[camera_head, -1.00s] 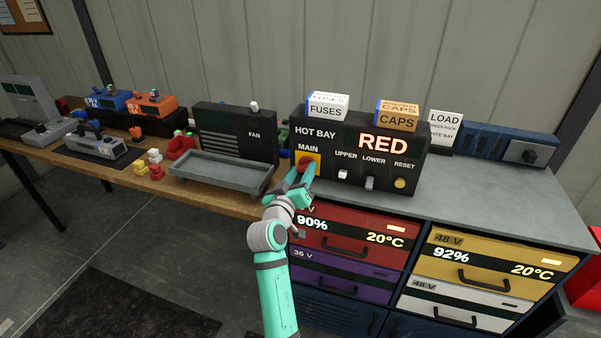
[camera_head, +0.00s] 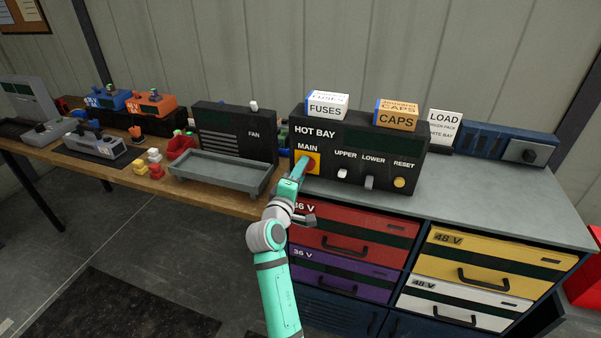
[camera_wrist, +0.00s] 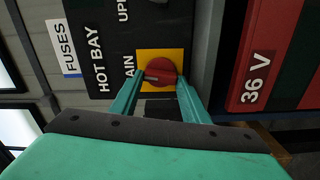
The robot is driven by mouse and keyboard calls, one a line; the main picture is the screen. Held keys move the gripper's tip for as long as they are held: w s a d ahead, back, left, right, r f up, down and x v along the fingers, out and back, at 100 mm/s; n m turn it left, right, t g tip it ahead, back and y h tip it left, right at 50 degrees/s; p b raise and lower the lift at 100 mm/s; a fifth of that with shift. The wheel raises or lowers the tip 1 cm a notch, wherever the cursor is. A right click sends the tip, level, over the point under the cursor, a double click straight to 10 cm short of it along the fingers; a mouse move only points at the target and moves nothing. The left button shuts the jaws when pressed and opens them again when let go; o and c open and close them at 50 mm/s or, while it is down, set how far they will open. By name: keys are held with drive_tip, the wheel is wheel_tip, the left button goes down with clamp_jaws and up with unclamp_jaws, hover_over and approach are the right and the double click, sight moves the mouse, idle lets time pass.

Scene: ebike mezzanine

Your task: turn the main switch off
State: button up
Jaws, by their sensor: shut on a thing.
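The main switch (camera_wrist: 161,72) is a red rotary knob on a yellow plate (camera_wrist: 148,57), on the left of the black hot bay panel (camera_head: 330,136). My gripper (camera_wrist: 160,78) reaches in from the front and is shut on the knob, one finger on each side of it. In the head view my gripper (camera_head: 302,170) covers much of the knob. The panel's display is dark. The drawers below, red (camera_head: 345,232), purple (camera_head: 340,281), yellow (camera_head: 490,262) and white (camera_head: 460,303), show no lit readings.
Upper switch (camera_head: 343,174), lower switch (camera_head: 369,182) and yellow reset button (camera_head: 400,183) sit to the right of the main switch. A fuses box (camera_head: 327,105) and a caps box (camera_head: 397,115) stand on the panel. A grey tray (camera_head: 222,176) lies to the left.

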drive_tip(key=shift+o, duration=0.2)
drive_tip(key=shift+f+n, duration=0.1)
drive_tip(key=shift+n, duration=0.7)
drive_tip(key=shift+a, duration=0.1)
drive_tip(key=shift+a+n, duration=0.15)
drive_tip(key=shift+n, duration=0.15)
drive_tip(key=o, duration=1)
drive_tip(key=shift+o, duration=0.2)
drive_tip(key=shift+d, duration=0.2)
